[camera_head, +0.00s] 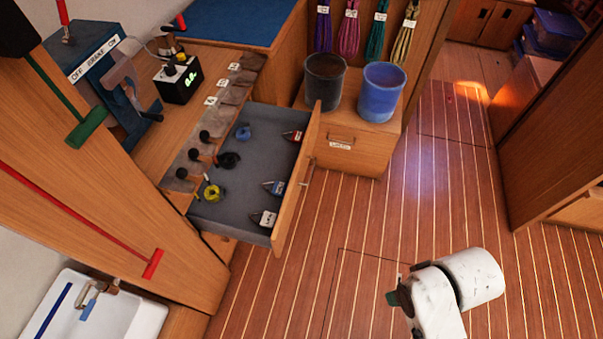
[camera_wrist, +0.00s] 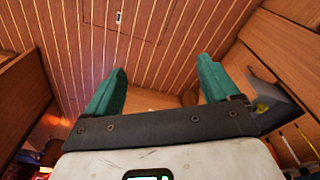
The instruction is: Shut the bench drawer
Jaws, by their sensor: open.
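The bench drawer (camera_head: 285,190) stands pulled out from the wooden bench, its front panel facing right over the floor. Inside lie a blue coil, a black coil, a yellow coil and several tools with coloured handles. A small handle shows on the drawer front. My arm shows at the lower right of the head view, well apart from the drawer. My gripper (camera_wrist: 160,90) shows in the wrist view with its two green fingers spread and nothing between them. In that view, part of what looks like the open drawer (camera_wrist: 268,98) shows at the right.
A dark bucket (camera_head: 324,82) and a blue bucket (camera_head: 382,92) stand on a low wooden locker (camera_head: 350,150) behind the drawer. Coiled lines (camera_head: 350,28) hang above them. A sink (camera_head: 110,315) is at the lower left. The striped floor (camera_head: 400,220) right of the drawer is clear.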

